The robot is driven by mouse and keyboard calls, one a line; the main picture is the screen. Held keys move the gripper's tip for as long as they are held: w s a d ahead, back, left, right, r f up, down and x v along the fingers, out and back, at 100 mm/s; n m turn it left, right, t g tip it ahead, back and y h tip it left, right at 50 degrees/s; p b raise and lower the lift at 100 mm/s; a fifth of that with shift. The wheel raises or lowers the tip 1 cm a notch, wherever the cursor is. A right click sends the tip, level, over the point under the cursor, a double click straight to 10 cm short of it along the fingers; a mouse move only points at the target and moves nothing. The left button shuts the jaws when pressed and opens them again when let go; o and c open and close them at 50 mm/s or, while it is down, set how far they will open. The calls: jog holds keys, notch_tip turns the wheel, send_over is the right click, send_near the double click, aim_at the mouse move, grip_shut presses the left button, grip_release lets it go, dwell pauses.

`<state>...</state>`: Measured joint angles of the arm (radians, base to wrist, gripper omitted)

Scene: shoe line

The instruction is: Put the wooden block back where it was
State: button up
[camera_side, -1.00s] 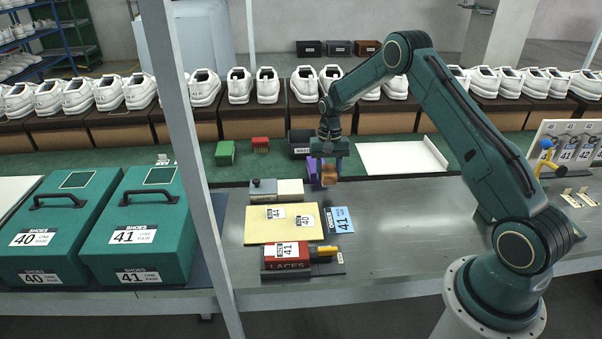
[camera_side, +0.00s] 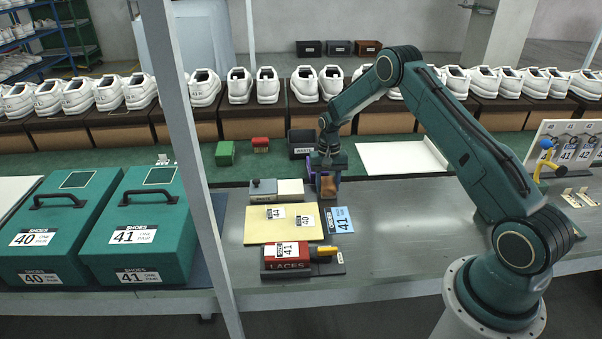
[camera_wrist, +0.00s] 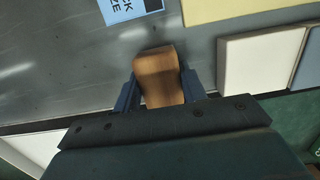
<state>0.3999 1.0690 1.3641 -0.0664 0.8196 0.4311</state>
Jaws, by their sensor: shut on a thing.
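The wooden block (camera_side: 328,186) is a small brown piece low over the grey metal table, right of the white block. My gripper (camera_side: 323,180) is shut on it. In the wrist view the wooden block (camera_wrist: 159,77) sits between the two blue fingers (camera_wrist: 158,92). Whether its underside touches the table I cannot tell. A purple piece (camera_side: 311,163) shows beside my gripper, partly hidden behind it.
A white block (camera_side: 290,191) and a grey block (camera_side: 263,190) stand to the left. A yellow mat (camera_side: 262,233) with tags, a blue card (camera_side: 341,220) and a red laces box (camera_side: 286,256) lie nearer. A black bin (camera_side: 302,143) is behind. The table to the right is clear.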

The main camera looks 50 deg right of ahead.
aim_at(327, 179)
jog(key=shift+f, duration=0.1)
jog(key=o, duration=0.9)
jog(key=r, duration=0.8)
jog(key=w+d+r, duration=0.1)
jog(key=r, duration=0.3)
jog(key=shift+r, duration=0.1)
